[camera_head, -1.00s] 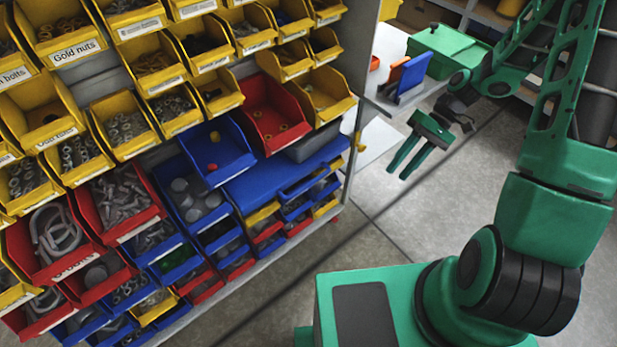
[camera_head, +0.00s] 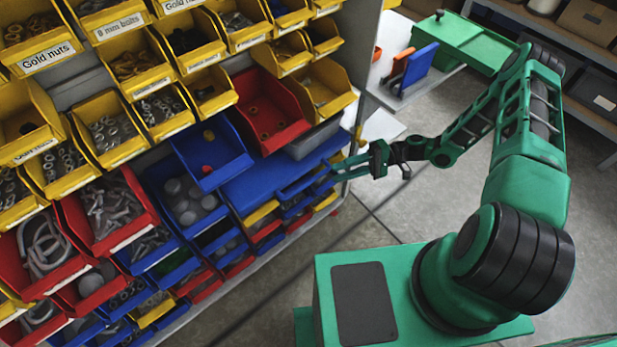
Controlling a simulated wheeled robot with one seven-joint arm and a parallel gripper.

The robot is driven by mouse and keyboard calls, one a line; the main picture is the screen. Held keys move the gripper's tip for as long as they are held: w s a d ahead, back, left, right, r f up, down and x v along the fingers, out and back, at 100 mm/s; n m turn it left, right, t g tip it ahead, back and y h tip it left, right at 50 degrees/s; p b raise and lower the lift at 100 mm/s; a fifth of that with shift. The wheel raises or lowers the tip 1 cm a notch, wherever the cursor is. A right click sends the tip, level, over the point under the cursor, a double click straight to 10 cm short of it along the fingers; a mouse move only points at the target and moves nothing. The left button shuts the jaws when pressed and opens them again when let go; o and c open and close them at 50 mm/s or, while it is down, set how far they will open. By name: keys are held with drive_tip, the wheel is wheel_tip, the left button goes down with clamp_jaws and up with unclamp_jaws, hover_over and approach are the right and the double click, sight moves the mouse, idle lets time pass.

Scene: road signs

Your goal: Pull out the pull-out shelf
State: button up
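A flat blue shelf (camera_head: 262,187), which seems to be the pull-out shelf, lies in the lower right part of the bin rack, above small blue, yellow and red drawers. Its right end reaches the rack's right side. My gripper (camera_head: 336,172) is at that right end, with its fingers pointing left toward the rack. The two green fingers look apart, with a gap between them. Whether they touch the shelf edge or have it between them cannot be told. I see no clear handle on the shelf.
A blue bin (camera_head: 212,152) and a grey bin (camera_head: 312,138) stand at the shelf's back. Rows of yellow bins (camera_head: 207,86) rise above. A side table (camera_head: 405,90) holds a blue panel (camera_head: 421,64) and a green box (camera_head: 462,42). The floor (camera_head: 300,262) before the rack is clear.

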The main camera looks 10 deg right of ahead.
sight(309, 180)
drive_tip(key=x, duration=1)
drive_tip(key=shift+a, duration=0.45)
clamp_jaws()
